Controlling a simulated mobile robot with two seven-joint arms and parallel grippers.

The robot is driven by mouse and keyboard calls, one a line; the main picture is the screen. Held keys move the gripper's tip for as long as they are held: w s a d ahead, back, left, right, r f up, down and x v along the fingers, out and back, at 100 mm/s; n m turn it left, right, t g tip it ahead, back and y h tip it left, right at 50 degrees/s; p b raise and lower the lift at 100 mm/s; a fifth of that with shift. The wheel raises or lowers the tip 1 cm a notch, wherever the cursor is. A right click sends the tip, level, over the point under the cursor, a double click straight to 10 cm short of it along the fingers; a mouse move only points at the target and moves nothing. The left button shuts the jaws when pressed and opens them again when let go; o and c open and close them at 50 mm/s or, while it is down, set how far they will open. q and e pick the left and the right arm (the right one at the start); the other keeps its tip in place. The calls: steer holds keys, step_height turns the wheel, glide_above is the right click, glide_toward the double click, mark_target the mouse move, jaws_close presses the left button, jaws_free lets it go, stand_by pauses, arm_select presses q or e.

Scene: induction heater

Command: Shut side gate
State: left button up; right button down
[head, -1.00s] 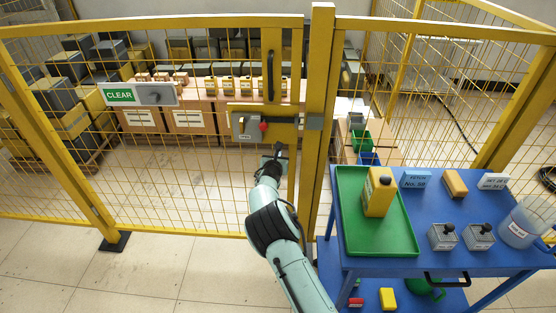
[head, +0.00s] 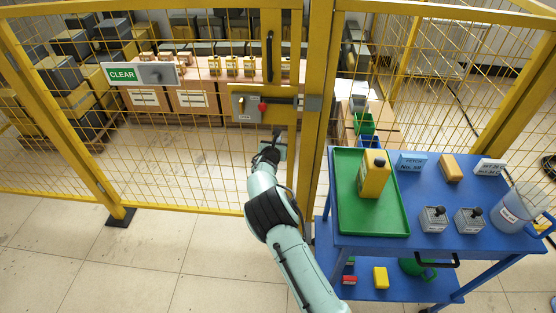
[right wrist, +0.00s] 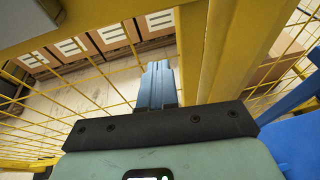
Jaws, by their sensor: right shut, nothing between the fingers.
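The side gate is a yellow-framed mesh panel with a vertical edge bar (head: 295,60) close beside the yellow post (head: 320,75). I cannot tell whether it is fully shut. A grey latch box (head: 246,107) with a red knob (head: 263,107) sits on the gate, and a grey catch (head: 313,104) is on the post side. A black handle (head: 269,57) is above. My right gripper (head: 277,138) is below the latch box, near the gate's edge bar. In the right wrist view its blue fingers (right wrist: 157,85) are together and empty beside yellow framing. My left gripper is not in view.
A blue cart (head: 440,205) stands close to the right of my arm, with a green tray (head: 390,222), a yellow bottle (head: 373,178) and grey boxes. A CLEAR sign (head: 122,73) hangs on the mesh. Open tiled floor (head: 140,265) lies to the left.

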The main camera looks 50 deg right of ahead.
steer(key=s+v, duration=0.1)
steer(key=v, duration=0.9)
steer(key=shift+f, duration=0.3)
steer(key=shift+s+a, duration=0.1)
steer(key=s+a+f+m+g+y+p, duration=0.2)
steer(key=s+a+f+m+g+y, duration=0.25)
steer(key=s+a+f, duration=0.5)
steer(key=s+a+f+m+g+y+p, duration=0.25)
steer(key=s+a+f+m+y, duration=0.3)
steer(key=f, duration=0.65)
steer(key=s+a+m+y+p, duration=0.3)
steer(key=s+a+m, duration=0.6)
steer(key=a, duration=0.3)
steer(key=s+a+m+g+y+p, duration=0.1)
steer(key=s+a+m+y+p, duration=0.2)
steer(key=s+a+m, duration=0.5)
steer(key=a+m, duration=0.1)
steer(key=a, duration=0.4)
steer(key=shift+s+a+r, duration=0.3)
steer(key=shift+s+a, duration=0.05)
steer(key=shift+d, duration=0.1)
